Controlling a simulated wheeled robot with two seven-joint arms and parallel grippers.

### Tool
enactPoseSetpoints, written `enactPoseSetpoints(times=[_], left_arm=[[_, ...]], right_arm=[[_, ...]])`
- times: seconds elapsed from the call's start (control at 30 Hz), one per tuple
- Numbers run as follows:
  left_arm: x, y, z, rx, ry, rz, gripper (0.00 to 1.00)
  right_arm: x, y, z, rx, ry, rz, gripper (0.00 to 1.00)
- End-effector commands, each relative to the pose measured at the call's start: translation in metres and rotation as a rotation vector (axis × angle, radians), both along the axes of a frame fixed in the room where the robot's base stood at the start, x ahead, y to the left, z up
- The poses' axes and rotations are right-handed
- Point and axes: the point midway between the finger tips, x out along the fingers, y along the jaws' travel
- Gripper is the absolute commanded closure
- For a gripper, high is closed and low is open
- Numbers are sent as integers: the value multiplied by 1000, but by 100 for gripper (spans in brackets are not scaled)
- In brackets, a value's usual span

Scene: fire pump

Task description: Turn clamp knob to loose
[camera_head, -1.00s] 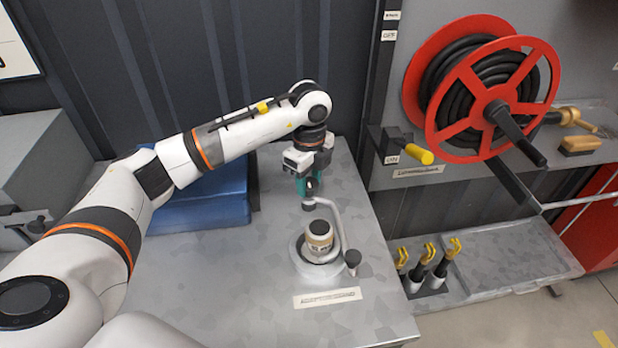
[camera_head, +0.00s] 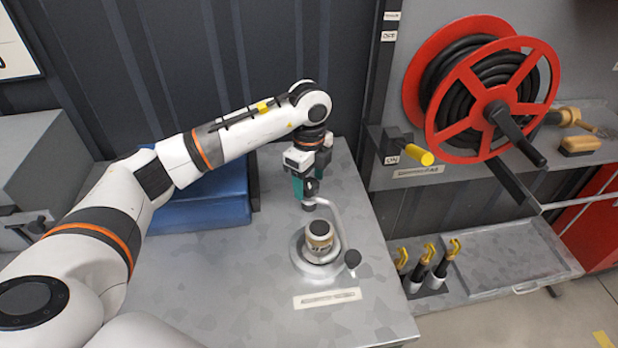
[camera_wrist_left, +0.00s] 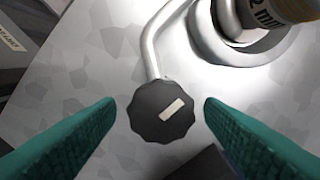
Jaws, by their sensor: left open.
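The clamp knob (camera_wrist_left: 162,110) is dark, round and lobed, with a pale bar mark on its face. It sits at the end of a bent grey rod. In the head view the dark knob (camera_head: 308,206) is just below my left gripper (camera_head: 306,192). In the left wrist view my left gripper (camera_wrist_left: 160,122) is open, with one teal finger on each side of the knob and a gap to both. The rod leads to a round base holding a jar-like piece (camera_head: 319,237) with a dark top. My right gripper is not in view.
The rod and base stand on a grey metal table (camera_head: 230,290), with a label plate (camera_head: 327,298) in front. A second dark knob (camera_head: 352,259) is at the base's right. A blue case (camera_head: 200,205) lies at the left. A red hose reel (camera_head: 490,100) hangs at the right.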

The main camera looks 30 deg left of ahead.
Motion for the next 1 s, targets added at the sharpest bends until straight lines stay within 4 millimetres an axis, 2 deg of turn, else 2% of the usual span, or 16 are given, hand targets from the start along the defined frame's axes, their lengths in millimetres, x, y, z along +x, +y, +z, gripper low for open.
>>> enactPoseSetpoints(times=[0.13, 0.27, 0.6, 0.7, 0.8, 1.0], left_arm=[[0, -1, 3, -1, 0, -1, 37], [1, 0, 20, 0, -3, -2, 37], [1, 0, 91, 0, -4, -1, 37], [0, 0, 108, 1, -3, 0, 37], [0, 0, 116, 0, -2, 0, 37], [0, 0, 120, 0, 0, 1, 37]], right_arm=[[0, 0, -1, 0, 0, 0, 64], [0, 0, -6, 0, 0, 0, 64], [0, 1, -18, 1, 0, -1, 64], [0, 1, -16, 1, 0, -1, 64], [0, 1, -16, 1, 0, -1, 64], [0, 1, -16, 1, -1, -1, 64]])
